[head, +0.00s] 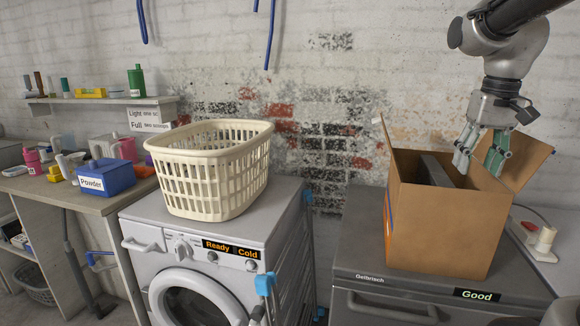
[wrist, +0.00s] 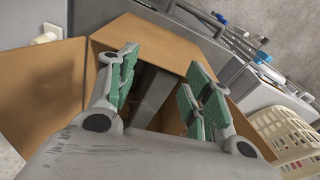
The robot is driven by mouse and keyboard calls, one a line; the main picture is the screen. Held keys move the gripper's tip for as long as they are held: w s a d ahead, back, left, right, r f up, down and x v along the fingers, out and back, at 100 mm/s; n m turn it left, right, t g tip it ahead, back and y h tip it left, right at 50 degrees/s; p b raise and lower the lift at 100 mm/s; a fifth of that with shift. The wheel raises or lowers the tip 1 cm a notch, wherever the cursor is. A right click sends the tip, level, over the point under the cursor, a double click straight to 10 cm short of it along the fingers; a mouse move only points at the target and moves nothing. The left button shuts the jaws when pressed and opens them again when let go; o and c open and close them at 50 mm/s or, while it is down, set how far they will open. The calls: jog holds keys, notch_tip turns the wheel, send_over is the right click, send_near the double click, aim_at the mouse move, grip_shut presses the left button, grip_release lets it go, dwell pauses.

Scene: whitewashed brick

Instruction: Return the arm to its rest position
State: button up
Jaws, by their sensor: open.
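My gripper (head: 481,160) is at the right in the head view, pointing down over an open cardboard box (head: 446,225). Its green-padded fingers are apart, with nothing seen between them. The fingertips are at about the height of the box's raised flaps. In the wrist view, my gripper (wrist: 160,95) faces into the box (wrist: 105,38). A dark grey object (head: 436,170) stands inside the box, and part of it shows between the fingers in the wrist view (wrist: 152,92). The rest of it is hidden by the box walls.
The box stands on a grey appliance (head: 365,262) labelled Good. A cream laundry basket (head: 212,170) sits on a washing machine (head: 190,240) to the left. A bench (head: 95,200) holds a blue Powder bin (head: 105,178). A power socket (head: 541,237) lies right of the box. Blue hoses hang above.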

jog(key=s+a+f+t, duration=0.1)
jog(key=s+f, duration=0.2)
jog(key=s, duration=0.4)
jog(key=s+a+f+n+t, duration=0.1)
jog(key=s+f+t, duration=0.1)
jog(key=s, duration=0.5)
jog(key=shift+s+a+f+n, duration=0.3)
jog(key=shift+s+a+f, duration=0.05)
jog(key=shift+f, duration=0.15)
